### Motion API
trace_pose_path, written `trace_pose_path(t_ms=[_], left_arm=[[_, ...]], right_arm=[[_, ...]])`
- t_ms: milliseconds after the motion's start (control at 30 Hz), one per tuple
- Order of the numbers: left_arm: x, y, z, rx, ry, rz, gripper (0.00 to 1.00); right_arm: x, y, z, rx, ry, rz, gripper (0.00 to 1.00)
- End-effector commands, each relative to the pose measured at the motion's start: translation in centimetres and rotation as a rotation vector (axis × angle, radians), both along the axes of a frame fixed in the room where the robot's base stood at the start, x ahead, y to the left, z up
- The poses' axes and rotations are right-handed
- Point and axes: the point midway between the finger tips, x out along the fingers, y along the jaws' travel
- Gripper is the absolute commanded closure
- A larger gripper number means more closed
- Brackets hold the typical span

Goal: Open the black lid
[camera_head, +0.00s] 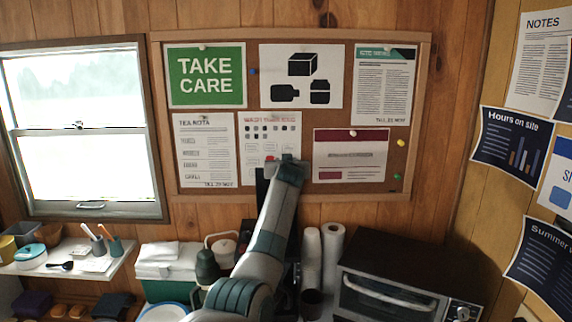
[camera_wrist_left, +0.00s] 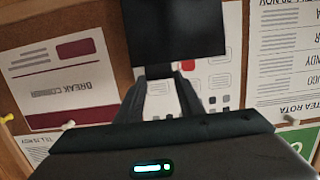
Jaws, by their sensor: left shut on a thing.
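The black lid (camera_head: 261,186) stands up as a dark upright panel in front of the pin board in the head view, partly hidden by my left arm. In the left wrist view the lid (camera_wrist_left: 172,28) is a flat black panel at the top. My left gripper (camera_wrist_left: 172,70) has its two dark fingers closed at the lid's lower edge as pictured there. In the head view my left gripper (camera_head: 284,165) is high, at the lid's upper end. The black body below the lid is mostly hidden behind my arm. My right gripper is in neither view.
The pin board (camera_head: 420,120) with papers is close behind the gripper. A toaster oven (camera_head: 390,290) and white paper rolls (camera_head: 332,245) stand to the right. A dark green kettle-like vessel (camera_head: 207,266) and a green cool box (camera_head: 160,270) stand to the left.

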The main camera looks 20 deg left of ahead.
Motion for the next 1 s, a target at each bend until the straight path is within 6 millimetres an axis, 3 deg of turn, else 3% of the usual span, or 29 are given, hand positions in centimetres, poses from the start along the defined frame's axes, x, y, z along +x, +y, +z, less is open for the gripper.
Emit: trace_pose_path(t_ms=[33, 267, 300, 367, 1000], left_arm=[[0.05, 0.05, 1.54, 0.004, -0.023, -0.001, 1.0], [0.03, 0.09, 1.61, 0.005, -0.025, -0.001, 1.0], [0.03, 0.08, 1.62, 0.005, -0.025, -0.001, 0.61], [0.03, 0.08, 1.62, 0.004, -0.024, -0.001, 0.47], [-0.87, -0.22, 0.76, 0.001, -0.011, 0.002, 0.47]], right_arm=[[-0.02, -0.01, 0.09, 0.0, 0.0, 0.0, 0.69], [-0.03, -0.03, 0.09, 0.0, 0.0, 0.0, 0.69], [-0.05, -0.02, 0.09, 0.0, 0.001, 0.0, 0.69], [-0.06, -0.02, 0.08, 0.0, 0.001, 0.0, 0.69], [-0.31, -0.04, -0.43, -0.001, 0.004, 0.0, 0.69]])
